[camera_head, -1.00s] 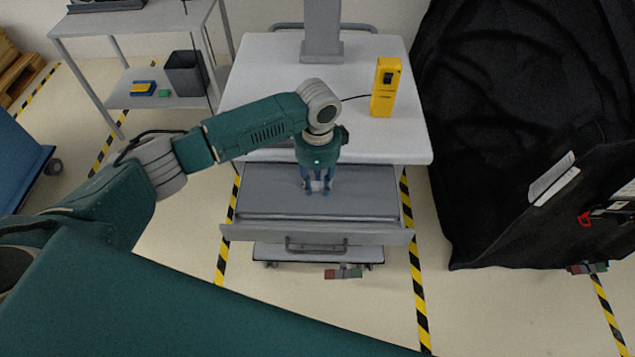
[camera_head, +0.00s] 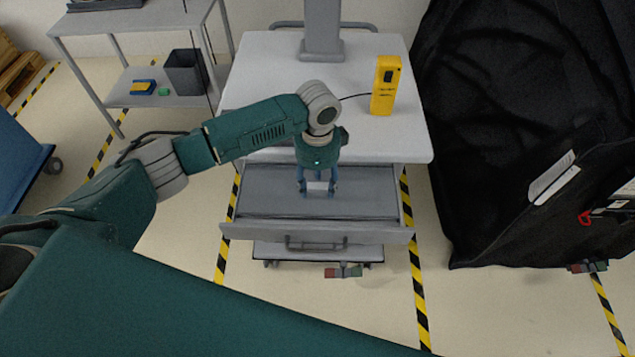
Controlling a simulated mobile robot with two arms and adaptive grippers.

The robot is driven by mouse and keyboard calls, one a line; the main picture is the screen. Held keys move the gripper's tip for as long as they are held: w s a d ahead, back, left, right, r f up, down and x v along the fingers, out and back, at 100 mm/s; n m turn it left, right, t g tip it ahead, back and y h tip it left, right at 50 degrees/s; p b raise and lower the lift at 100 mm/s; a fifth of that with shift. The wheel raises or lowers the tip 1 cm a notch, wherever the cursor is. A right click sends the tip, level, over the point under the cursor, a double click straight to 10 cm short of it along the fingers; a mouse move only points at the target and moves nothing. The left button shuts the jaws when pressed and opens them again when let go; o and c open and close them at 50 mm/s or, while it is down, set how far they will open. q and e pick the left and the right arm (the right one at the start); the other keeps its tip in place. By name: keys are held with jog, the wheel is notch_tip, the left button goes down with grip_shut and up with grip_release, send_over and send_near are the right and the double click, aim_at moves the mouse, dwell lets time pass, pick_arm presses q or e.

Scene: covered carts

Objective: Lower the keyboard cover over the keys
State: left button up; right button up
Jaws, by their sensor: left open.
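My left gripper (camera_head: 318,189) points down over the pulled-out drawer of the cart. Its blue fingers are apart, with nothing seen between them. Below it, a flat grey panel (camera_head: 270,192), which looks like the keyboard cover, lies inside the drawer (camera_head: 365,236). The fingertips are over the middle of the panel; I cannot tell whether they touch it. No keys show. My gripper and wrist hide part of the panel and its back edge. My right gripper is not in view.
The cart's white top (camera_head: 255,75) carries a grey column (camera_head: 322,30) and a yellow device (camera_head: 385,86). A large black cover (camera_head: 490,140) stands close on the right. A side table with a dark bin (camera_head: 184,72) is at the left.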

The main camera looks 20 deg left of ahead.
pick_arm(q)
notch_tip(320, 180, up, 12)
dwell(0.5)
jog(key=shift+s+f, duration=0.1)
dwell(0.4)
